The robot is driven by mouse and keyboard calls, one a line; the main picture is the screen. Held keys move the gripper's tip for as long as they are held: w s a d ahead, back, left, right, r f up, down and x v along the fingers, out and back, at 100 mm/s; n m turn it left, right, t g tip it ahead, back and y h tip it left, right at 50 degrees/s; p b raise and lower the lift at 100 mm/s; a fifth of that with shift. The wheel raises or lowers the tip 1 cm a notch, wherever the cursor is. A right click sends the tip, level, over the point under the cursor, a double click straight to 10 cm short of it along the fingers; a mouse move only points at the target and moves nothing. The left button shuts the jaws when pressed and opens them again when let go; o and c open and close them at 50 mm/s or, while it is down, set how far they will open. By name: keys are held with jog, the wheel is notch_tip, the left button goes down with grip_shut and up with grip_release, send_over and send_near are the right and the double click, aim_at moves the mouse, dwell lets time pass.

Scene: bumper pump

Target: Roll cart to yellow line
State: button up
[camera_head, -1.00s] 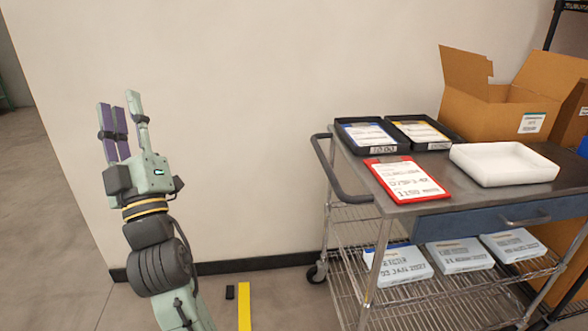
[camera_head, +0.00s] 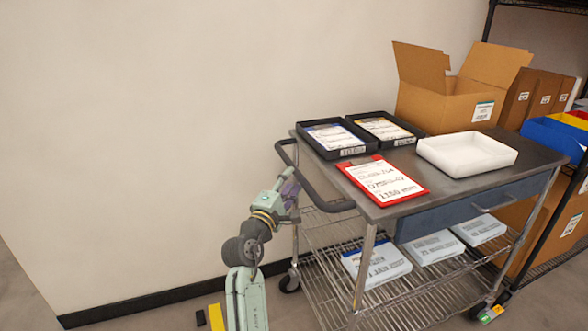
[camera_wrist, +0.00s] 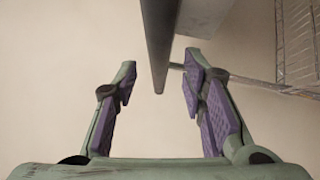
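The cart (camera_head: 430,205) stands at the right, with a grey top, a blue drawer and wire shelves. Its dark push handle (camera_head: 312,190) sticks out at the left end. My gripper (camera_head: 292,180) is at the handle's left side in the head view. In the wrist view my gripper (camera_wrist: 158,85) is open, its purple-padded fingers wide apart. The handle bar (camera_wrist: 160,45) reaches in from the top between them, touching neither finger. The yellow line (camera_head: 216,317) is on the floor at the lower left, partly cut off by the frame.
Boxes on a shelf rack (camera_head: 555,140) stand behind at right. A wall is close behind.

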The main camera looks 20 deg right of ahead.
aim_at(296, 171)
jog(key=x, duration=0.5)
jog(key=shift+w+p, duration=0.15)
jog(key=shift+p, duration=0.25)
jog(key=shift+c, duration=0.5)
grip_shut()
